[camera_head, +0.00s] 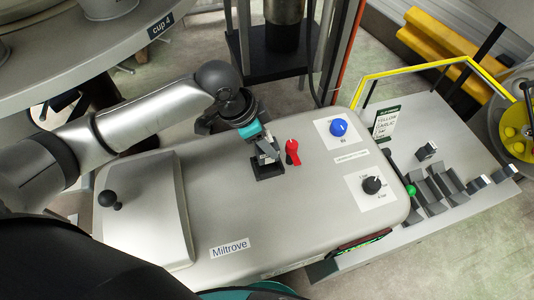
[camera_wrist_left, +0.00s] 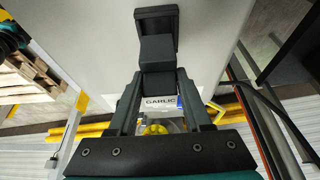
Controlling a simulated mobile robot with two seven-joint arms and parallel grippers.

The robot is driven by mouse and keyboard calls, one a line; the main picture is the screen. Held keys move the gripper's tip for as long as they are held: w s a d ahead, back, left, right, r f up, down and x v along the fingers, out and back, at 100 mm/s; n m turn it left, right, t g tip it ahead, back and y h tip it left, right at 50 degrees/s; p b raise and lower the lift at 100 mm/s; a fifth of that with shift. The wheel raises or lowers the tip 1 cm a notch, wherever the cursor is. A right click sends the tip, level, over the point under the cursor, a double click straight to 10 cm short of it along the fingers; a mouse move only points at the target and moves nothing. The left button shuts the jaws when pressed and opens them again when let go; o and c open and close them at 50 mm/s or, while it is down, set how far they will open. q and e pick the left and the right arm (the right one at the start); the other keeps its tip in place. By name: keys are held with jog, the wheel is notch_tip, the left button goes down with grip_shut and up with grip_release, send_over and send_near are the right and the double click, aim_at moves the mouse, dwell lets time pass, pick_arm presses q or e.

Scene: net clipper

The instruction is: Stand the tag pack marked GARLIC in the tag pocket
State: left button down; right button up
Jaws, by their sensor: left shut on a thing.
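In the head view my left gripper (camera_head: 265,147) points down over the grey machine top, left of the red lever. In the left wrist view the jaws (camera_wrist_left: 158,85) are shut on the tag pack, a small dark block with a white label reading GARLIC (camera_wrist_left: 161,102). The tag pocket, a low black square holder, stands on the machine top (camera_head: 268,171) just below the jaws. It also shows beyond the dark block in the left wrist view (camera_wrist_left: 156,18). I cannot tell whether the pack's lower end is inside the pocket. My right gripper is not in view.
The red lever (camera_head: 292,151) stands close to the right of the pocket. A blue knob (camera_head: 339,128) and a black knob (camera_head: 371,185) are further right. A side table holds a garlic card (camera_head: 386,122) and several dark blocks and holders.

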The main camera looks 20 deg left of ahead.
pick_arm(q)
jog(key=shift+f, duration=2.6)
jog(key=shift+f, duration=0.15)
jog(key=shift+c, duration=1.7)
grip_release()
jog(key=v, duration=1.2)
jog(key=shift+p, duration=0.45)
